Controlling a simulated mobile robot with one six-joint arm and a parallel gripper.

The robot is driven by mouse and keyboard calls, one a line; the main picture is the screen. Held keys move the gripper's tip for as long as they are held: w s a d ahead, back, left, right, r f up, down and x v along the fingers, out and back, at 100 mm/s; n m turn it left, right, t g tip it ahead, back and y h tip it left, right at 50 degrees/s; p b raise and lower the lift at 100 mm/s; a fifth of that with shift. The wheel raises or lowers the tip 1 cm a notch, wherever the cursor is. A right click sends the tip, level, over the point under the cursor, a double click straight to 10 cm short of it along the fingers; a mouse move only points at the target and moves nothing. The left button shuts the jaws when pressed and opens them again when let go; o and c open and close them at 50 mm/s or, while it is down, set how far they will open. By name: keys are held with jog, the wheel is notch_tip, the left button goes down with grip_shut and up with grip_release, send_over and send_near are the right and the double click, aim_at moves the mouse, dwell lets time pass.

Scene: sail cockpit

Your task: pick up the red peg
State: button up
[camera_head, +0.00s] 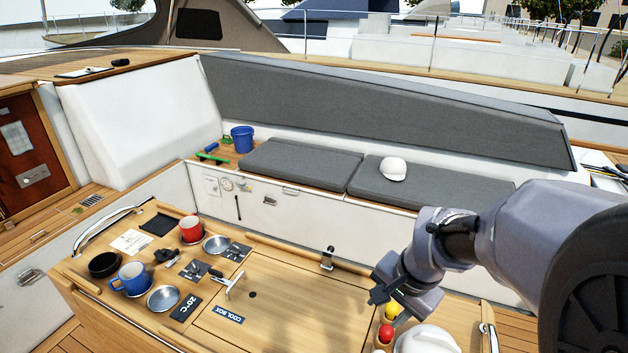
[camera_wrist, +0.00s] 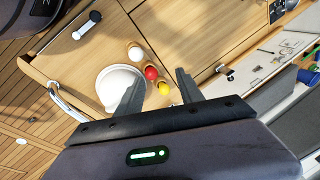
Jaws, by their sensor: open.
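The red peg (camera_wrist: 151,73) shows its round red top in the wrist view, between a white peg (camera_wrist: 135,54) and a yellow peg (camera_wrist: 164,88). In the head view the red peg (camera_head: 386,332) is near the bottom edge, in front of the yellow peg (camera_head: 392,311). My gripper (camera_wrist: 160,75) is open and empty. In the wrist view its fingers appear on either side of the red and yellow tops. In the head view my gripper (camera_head: 380,291) is above the pegs, apart from them. The lower parts of the pegs are mostly hidden.
A white helmet (camera_head: 427,341) sits right beside the pegs; it also shows in the wrist view (camera_wrist: 114,84), partly behind a finger. A metal rail (camera_head: 487,338) is at the table's right end. The table's middle is mostly clear.

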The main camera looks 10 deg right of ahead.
jog(key=w+d+r+m+g+p, duration=0.1)
jog(key=w+d+r+m+p, duration=0.1)
jog(key=d+p, duration=0.45)
jog(key=b, duration=0.3)
send_over(389, 329)
jog(key=d, duration=0.1)
jog(key=shift+m, duration=0.3)
jog(key=s+x, duration=0.1)
jog(key=x, duration=0.6)
jog(key=s+x, duration=0.1)
jog(key=x, duration=0.3)
jog(key=shift+s+d+f, duration=0.25)
jog(key=shift+d+f, duration=0.2)
jog(key=shift+f, duration=0.15)
jog(key=x, duration=0.1)
jog(key=b+x, duration=0.1)
jog(key=x, duration=0.3)
jog(key=shift+s+a+f+b, duration=0.15)
jog(key=shift+s+a+b, duration=0.15)
jog(key=shift+s+a, duration=0.1)
jog(key=shift+w+f, duration=0.15)
jog(key=shift+f, duration=0.2)
jog(key=shift+r, duration=0.1)
grip_shut()
jog(key=shift+r, duration=0.1)
